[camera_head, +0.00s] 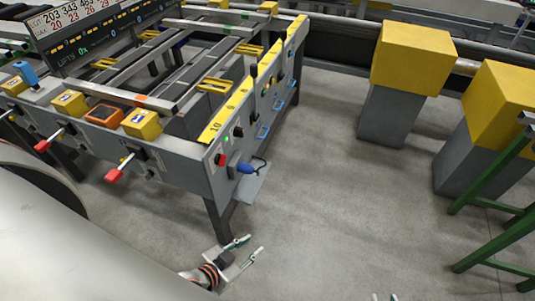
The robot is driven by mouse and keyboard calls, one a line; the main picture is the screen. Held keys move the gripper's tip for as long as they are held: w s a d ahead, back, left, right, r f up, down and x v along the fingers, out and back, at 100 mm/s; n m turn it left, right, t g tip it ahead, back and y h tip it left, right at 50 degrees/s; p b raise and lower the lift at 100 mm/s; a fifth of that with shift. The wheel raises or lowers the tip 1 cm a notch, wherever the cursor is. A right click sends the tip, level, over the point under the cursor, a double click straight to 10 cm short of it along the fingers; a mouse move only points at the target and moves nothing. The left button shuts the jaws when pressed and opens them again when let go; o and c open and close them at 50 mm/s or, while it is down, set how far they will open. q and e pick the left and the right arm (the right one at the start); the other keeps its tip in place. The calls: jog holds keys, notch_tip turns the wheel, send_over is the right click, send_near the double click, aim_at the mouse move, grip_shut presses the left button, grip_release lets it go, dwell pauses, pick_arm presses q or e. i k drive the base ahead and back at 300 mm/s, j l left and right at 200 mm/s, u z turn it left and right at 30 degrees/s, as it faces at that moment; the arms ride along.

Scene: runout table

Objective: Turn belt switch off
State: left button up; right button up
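The runout table (185,150) stands at the left with controls on its near end and right side. A red knob (220,160), a black knob (238,132) and a blue handle (246,169) sit near its front right corner. No readable label shows which control is the belt switch. My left gripper (256,243) is open and empty, low in front of that corner, below the blue handle and apart from the table. My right gripper (385,297) shows only its two fingertips at the bottom edge; they are apart with nothing visible between them.
Red-handled levers (114,175) stick out from the table's near side. A display panel (92,35) stands at the back left. Grey posts with yellow tops (412,58) and a green frame (500,215) stand at the right. The floor between is clear.

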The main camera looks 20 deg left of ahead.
aim_at(220, 159)
jog(key=i+l+z, duration=0.3)
jog(key=i, duration=0.2)
jog(key=i+l+z, duration=0.25)
jog(key=i, duration=0.25)
jog(key=i+u, duration=0.75)
jog(key=i+l+u, duration=0.15)
jog(key=u, duration=0.25)
jog(key=i+l+u, duration=0.15)
jog(key=u, duration=0.25)
jog(key=i+l+u, duration=0.25)
jog(key=u, duration=0.2)
jog(key=i+l+u, duration=0.2)
jog(key=u, duration=0.2)
jog(key=i+l+u, duration=0.1)
jog(key=l+u, duration=1)
jog(key=l, duration=0.15)
jog(key=l+u, duration=0.3)
